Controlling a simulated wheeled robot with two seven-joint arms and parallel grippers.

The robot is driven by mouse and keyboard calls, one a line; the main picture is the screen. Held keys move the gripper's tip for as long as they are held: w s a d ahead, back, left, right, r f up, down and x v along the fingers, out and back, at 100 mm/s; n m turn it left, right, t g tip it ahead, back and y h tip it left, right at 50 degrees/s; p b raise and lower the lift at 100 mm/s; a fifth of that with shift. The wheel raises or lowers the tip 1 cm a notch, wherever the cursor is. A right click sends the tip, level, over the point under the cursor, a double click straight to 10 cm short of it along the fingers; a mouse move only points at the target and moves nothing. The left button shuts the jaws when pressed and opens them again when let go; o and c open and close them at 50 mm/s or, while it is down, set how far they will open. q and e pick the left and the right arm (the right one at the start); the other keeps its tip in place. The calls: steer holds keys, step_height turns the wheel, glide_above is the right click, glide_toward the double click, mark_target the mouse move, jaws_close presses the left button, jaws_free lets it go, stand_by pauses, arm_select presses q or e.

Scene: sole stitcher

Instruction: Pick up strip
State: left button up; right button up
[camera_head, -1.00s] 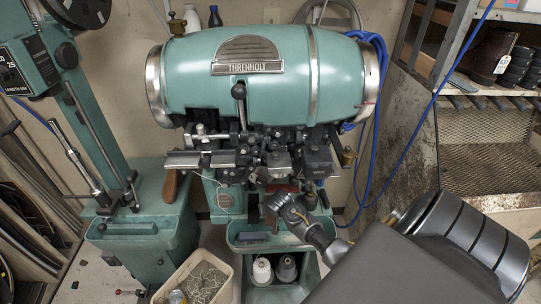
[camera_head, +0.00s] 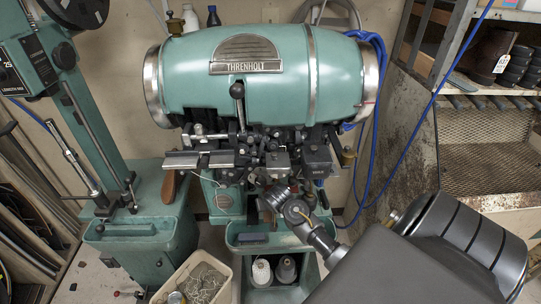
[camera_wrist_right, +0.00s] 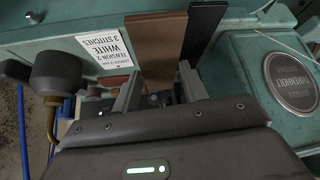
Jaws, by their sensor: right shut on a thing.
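A brown strip (camera_wrist_right: 155,48) stands up between the fingers of my right gripper (camera_wrist_right: 158,88) in the right wrist view. The fingers are shut on its lower end. A black strip (camera_wrist_right: 203,32) is just to its right, outside the fingers, partly behind the brown one. In the head view my right wrist (camera_head: 303,216) reaches in from the lower right to the front of the green stitcher (camera_head: 260,75), below its mechanism. The fingertips and strip cannot be made out there. My left gripper is not in view.
A white label card (camera_wrist_right: 103,50) and a dark round knob (camera_wrist_right: 57,75) are left of the gripper; a round badge (camera_wrist_right: 290,82) is on the right. A bin (camera_head: 203,280) and thread cones (camera_head: 286,268) stand low in front. Blue hoses (camera_head: 385,190) hang right.

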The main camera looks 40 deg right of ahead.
steer(key=a+r, duration=0.1)
steer(key=s+r, duration=0.1)
steer(key=a+r, duration=0.1)
steer(key=shift+s+a+r+b, duration=0.3)
steer(key=shift+s+a+b, duration=0.05)
steer(key=shift+b, duration=0.05)
steer(key=s+a+r+b, duration=0.3)
steer(key=s+a+r, duration=0.1)
steer(key=a, duration=0.3)
steer(key=shift+s+a, duration=0.2)
steer(key=shift+s, duration=0.4)
steer(key=shift+r, duration=0.1)
